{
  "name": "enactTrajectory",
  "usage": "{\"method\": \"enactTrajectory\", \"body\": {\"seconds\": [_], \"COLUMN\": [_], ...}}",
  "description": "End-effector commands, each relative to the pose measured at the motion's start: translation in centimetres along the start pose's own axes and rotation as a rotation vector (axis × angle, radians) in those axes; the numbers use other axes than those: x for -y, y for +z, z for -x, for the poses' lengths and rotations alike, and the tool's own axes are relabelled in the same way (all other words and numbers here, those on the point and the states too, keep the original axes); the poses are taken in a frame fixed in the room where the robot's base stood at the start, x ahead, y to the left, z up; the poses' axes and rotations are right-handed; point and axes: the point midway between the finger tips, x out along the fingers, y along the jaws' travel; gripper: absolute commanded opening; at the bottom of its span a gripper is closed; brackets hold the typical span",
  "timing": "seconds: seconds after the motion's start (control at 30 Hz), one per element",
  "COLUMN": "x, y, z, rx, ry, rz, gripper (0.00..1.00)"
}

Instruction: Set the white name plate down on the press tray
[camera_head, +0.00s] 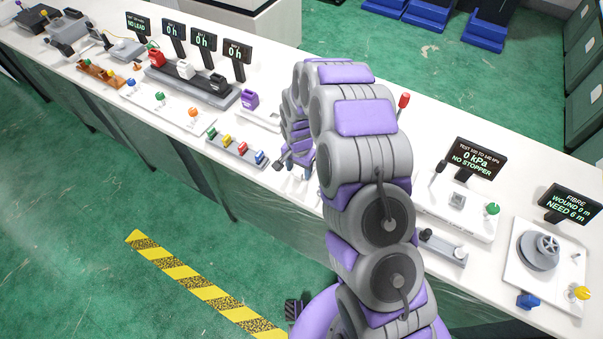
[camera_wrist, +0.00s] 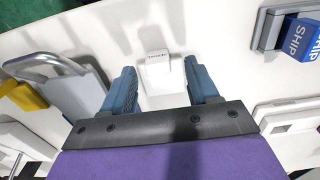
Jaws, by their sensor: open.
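In the wrist view a small white block with dark lettering (camera_wrist: 157,68) stands on a white surface, between the fingers of my gripper (camera_wrist: 159,66). It looks like the white name plate. My gripper is open, with one blue finger on each side and a visible gap to the block. In the head view my gripper (camera_head: 300,168) is low over the counter, mostly hidden by my arm, and the plate cannot be made out. A grey plate with a looped handle (camera_wrist: 65,80) lies at the left of the wrist view; I cannot tell whether it is the press tray.
A blue SHIP block (camera_wrist: 303,40) sits in a grey holder at the right of the wrist view. In the head view a rack of coloured blocks (camera_head: 236,149) is left of my gripper. A pressure tester display (camera_head: 475,160) and a winder (camera_head: 540,248) stand at right.

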Motion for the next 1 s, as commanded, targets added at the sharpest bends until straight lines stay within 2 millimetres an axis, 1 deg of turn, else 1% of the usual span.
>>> {"method": "enactTrajectory", "body": {"seconds": [0.03, 0.1, 0.3, 0.9, 1.0], "x": [-0.04, -0.04, -0.02, 0.0, 0.0], "y": [0.08, 0.08, 0.03, 0.03, 0.03], "z": [-0.72, -1.06, -0.96, -0.95, -0.95], "rx": [0.002, 0.002, 0.0, 0.0, 0.0], "ry": [0.002, 0.001, 0.0, 0.0, 0.0], "rz": [0.0, 0.0, 0.0, 0.0, 0.0], "gripper": [0.6, 0.6, 0.59, 0.01, 0.0]}}
